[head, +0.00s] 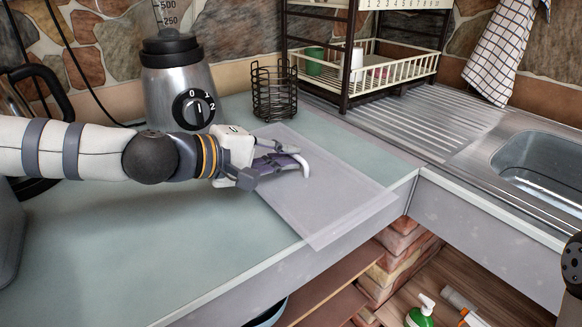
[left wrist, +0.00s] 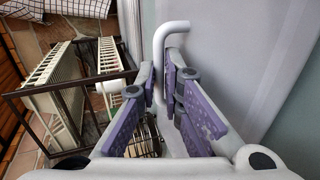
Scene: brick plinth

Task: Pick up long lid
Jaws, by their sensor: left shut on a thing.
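The long lid (head: 335,198) is a flat, see-through whitish panel with a white bar handle (head: 304,166). It lies over the right part of the counter, and its near corner reaches past the front edge. I cannot tell whether it touches the counter. My left gripper (head: 286,164) comes in from the left and is shut on the handle. In the left wrist view the purple-padded fingers (left wrist: 167,90) stand on either side of the handle (left wrist: 168,32), with the pale lid (left wrist: 225,45) beyond.
A blender (head: 178,85) and a wire basket (head: 275,92) stand behind the lid. A dish rack (head: 388,72) is at the back, beside the ribbed drainboard and sink (head: 545,160). Bottles (head: 420,312) stand below the counter. The counter's front left is clear.

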